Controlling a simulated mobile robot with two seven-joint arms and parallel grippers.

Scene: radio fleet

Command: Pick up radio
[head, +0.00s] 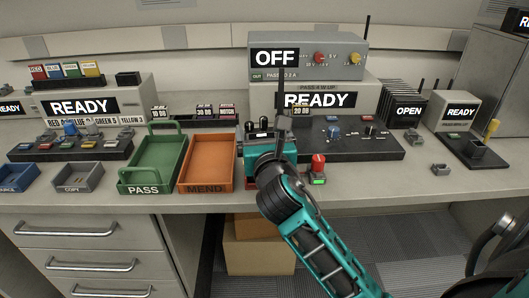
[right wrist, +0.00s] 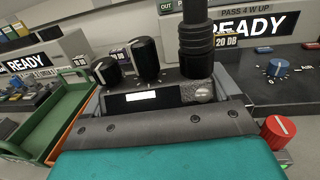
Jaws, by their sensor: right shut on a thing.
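A dark radio (right wrist: 185,92) with two knobs, a small lit display and a thick black antenna (right wrist: 196,40) fills the middle of the right wrist view. My right gripper (head: 266,146) is shut on this radio at the front edge of the bench. In the head view the radio's knobbed top (head: 262,129) shows above the teal gripper. The radio looks upright. Its lower body is hidden by my gripper, and I cannot tell whether it touches the bench. My left gripper is not in view.
An orange MEND tray (head: 207,160) and a green PASS tray (head: 150,165) stand left of my gripper. A red-knobbed box (head: 318,170) is close on the right. Behind are READY (head: 316,100) and OFF (head: 275,57) units. Bench is clearer at front right.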

